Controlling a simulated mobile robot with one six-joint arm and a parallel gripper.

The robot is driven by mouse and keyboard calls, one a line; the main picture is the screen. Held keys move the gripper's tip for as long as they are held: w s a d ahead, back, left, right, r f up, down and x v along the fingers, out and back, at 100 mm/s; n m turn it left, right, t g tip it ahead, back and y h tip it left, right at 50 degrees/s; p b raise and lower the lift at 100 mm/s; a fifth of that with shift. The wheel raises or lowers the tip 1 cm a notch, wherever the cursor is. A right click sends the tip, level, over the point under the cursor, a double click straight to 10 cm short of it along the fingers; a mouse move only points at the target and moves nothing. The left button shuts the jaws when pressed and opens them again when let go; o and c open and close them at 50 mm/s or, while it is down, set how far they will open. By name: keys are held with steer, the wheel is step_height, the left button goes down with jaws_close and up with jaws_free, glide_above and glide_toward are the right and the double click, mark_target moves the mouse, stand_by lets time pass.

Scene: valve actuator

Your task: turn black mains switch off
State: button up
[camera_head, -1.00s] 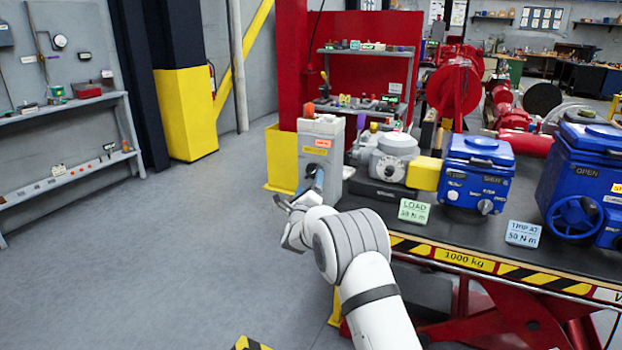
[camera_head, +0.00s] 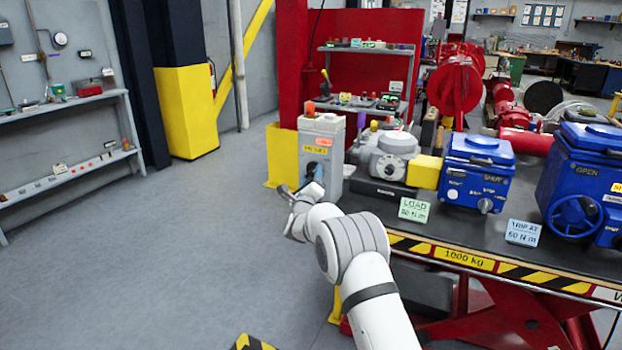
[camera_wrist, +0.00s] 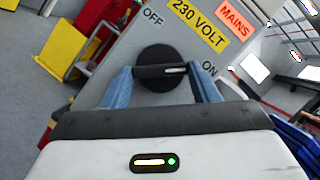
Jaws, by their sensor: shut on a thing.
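The black mains switch (camera_wrist: 158,56) is a round rotary knob with a raised bar on a grey box, seen in the wrist view. The bar's white mark points right, towards the ON label (camera_wrist: 209,68); the OFF label (camera_wrist: 152,17) is above. My gripper (camera_wrist: 163,80) has its two blue fingers at the bar's two ends and is shut on it. In the head view the grey switch box (camera_head: 335,150) stands at the table's left end, with the dark knob (camera_head: 313,171) on its front, partly hidden by my gripper (camera_head: 314,183).
The dark table (camera_head: 465,228) runs right from the box. It carries a grey device (camera_head: 392,160), a yellow block (camera_head: 425,173), blue actuators (camera_head: 477,170) and label cards (camera_head: 414,210). A yellow panel (camera_head: 282,155) stands behind the box. The floor (camera_head: 150,260) at left is clear.

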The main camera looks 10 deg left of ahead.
steer(key=shift+c, duration=1.3)
